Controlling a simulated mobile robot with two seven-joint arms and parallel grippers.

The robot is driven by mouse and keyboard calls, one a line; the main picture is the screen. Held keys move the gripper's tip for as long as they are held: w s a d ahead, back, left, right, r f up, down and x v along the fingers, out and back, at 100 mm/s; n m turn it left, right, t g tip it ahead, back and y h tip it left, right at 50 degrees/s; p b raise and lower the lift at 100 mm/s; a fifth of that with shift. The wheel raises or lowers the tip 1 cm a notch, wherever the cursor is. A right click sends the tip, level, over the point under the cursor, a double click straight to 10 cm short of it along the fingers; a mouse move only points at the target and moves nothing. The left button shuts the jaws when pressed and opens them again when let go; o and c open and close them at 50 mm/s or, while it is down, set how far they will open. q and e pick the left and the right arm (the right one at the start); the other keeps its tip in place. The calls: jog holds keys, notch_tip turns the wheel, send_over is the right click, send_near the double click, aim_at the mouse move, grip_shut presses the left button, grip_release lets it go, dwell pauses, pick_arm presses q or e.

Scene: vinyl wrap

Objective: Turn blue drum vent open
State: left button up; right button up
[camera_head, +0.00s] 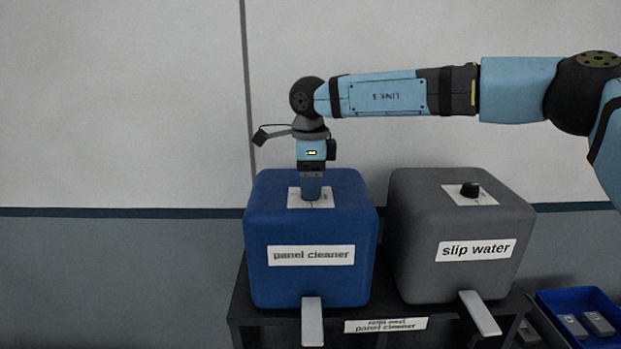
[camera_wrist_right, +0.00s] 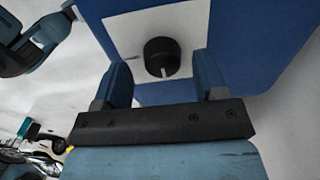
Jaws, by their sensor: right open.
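The blue drum (camera_head: 312,230) labelled "panel cleaner" stands on a dark rack. A white plate on its top carries the vent, a round black knob (camera_wrist_right: 162,57) with a pale mark on it, seen in the right wrist view. My right gripper (camera_head: 312,190) points straight down over this plate and hides the knob in the head view. In the right wrist view the gripper (camera_wrist_right: 160,85) is open, its two blue fingers apart, with the knob between and just beyond the fingertips. I cannot tell if they touch the plate. My left gripper is not in view.
A grey drum (camera_head: 460,235) labelled "slip water" stands close on the right, with its own black knob (camera_head: 469,189) on top. Pale levers stick out at the front below both drums. A blue bin (camera_head: 590,318) with grey items sits at lower right. A wall is behind.

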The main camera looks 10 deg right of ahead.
jog(key=shift+w+f, duration=0.1)
jog(key=shift+f, duration=0.4)
jog(key=c, duration=0.9)
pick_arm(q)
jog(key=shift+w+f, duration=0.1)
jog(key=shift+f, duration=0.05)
